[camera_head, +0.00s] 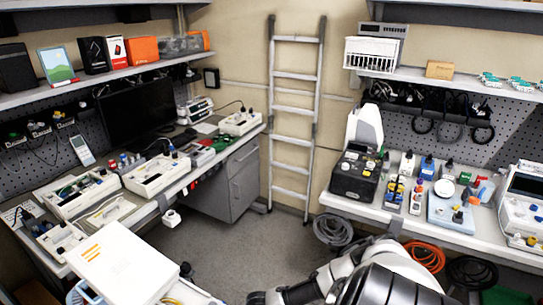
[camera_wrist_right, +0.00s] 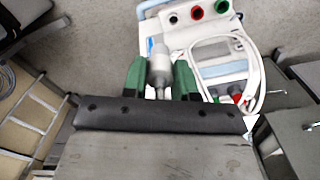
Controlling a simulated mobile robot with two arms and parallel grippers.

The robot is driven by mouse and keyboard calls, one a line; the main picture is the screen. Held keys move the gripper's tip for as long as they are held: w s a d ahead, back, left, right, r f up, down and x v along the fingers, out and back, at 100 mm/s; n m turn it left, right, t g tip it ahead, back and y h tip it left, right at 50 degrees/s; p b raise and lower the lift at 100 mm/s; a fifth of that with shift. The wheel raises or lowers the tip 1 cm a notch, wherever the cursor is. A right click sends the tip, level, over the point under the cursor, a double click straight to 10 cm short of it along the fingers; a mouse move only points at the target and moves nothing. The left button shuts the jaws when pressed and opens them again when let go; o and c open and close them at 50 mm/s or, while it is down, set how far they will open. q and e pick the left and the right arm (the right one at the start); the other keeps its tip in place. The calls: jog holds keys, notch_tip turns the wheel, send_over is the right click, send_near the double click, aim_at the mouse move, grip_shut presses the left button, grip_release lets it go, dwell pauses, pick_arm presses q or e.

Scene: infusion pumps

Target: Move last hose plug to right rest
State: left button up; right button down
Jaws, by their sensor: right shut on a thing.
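In the right wrist view my right gripper (camera_wrist_right: 159,68) has its green fingers shut on a grey-white hose plug (camera_wrist_right: 160,48). The plug points away from the wrist, toward a white pump unit (camera_wrist_right: 185,30) with black, red and green round ports. I cannot tell whether the plug touches the unit. A pale hose (camera_wrist_right: 257,85) loops over the unit's right side. In the head view my right arm comes in at the bottom right, and its gripper is not clear. A white pump box (camera_head: 125,262) with orange stripes stands at the bottom left. I cannot make out the right rest.
A left bench (camera_head: 190,178) and a right bench (camera_head: 385,214) carry several devices and bottles. A ladder (camera_head: 293,130) leans on the back wall. Coiled hoses, one orange (camera_head: 427,256), lie on the floor at right. Grey floor (camera_head: 245,245) is open between the benches.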

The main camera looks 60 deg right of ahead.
jog(key=w+a+b, duration=0.2)
jog(key=w+b, duration=0.6)
jog(key=w, duration=0.3)
jog(key=w+a+b, duration=0.2)
jog(key=w+b, duration=0.6)
jog(key=w, duration=0.3)
jog(key=shift+s+d+f+b, duration=0.15)
jog(key=shift+f+b, duration=0.35)
jog(key=shift+f, duration=0.8)
jog(key=shift+s+f+b, duration=0.15)
jog(key=shift+f+b, duration=0.3)
jog(key=shift+f, duration=0.85)
jog(key=shift+f+b, duration=0.5)
jog(key=shift+f, duration=1.1)
jog(key=c, duration=0.8)
grip_release()
jog(key=shift+r, duration=0.15)
